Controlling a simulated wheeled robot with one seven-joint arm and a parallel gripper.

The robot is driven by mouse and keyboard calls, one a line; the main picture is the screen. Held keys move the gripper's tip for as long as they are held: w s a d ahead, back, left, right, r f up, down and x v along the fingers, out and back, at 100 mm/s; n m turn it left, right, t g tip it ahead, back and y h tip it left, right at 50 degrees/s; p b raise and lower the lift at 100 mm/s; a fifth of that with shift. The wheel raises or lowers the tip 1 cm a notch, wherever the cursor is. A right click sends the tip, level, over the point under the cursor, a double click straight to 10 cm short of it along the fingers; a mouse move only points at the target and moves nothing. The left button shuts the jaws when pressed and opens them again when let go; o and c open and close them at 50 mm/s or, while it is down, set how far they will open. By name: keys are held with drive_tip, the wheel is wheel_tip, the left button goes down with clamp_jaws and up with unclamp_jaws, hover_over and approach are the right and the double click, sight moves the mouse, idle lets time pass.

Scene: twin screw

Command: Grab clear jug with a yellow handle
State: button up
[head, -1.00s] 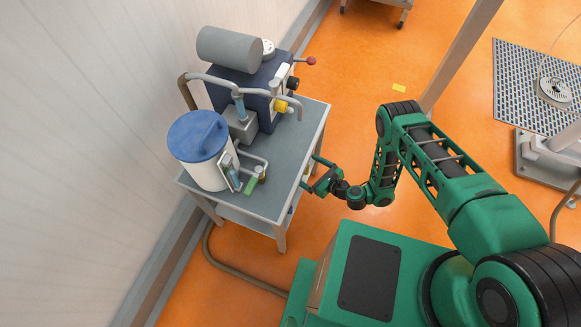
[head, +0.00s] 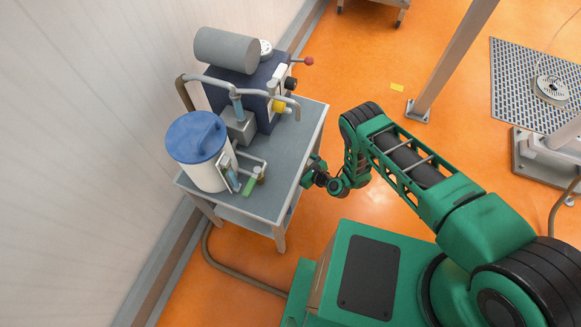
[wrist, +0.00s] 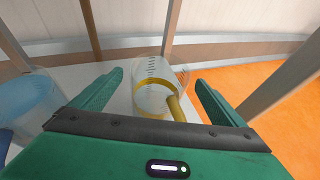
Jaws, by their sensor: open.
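The clear jug (wrist: 153,97) shows in the wrist view, standing on the cart's lower shelf. It has measuring marks and a yellow handle (wrist: 176,108) on its near right side, pointing toward me. My gripper (wrist: 158,82) is open, with one green finger to the left of the jug and one to its right. The jug is between and a little ahead of the fingers, and I see no finger touching it. In the head view my gripper (head: 309,172) is at the cart's right side, below the top's edge. The jug is hidden there.
The grey cart (head: 285,165) carries a white tank with a blue lid (head: 195,138) and a dark blue pump unit (head: 262,92). Cart legs stand near the jug. A bluish clear container (wrist: 28,98) is at the left in the wrist view. Orange floor is free right of the cart.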

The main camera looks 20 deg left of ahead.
drive_tip(key=shift+x, duration=1.05)
drive_tip(key=c, duration=1.6)
drive_tip(key=shift+o, duration=0.2)
drive_tip(key=shift+r, duration=0.1)
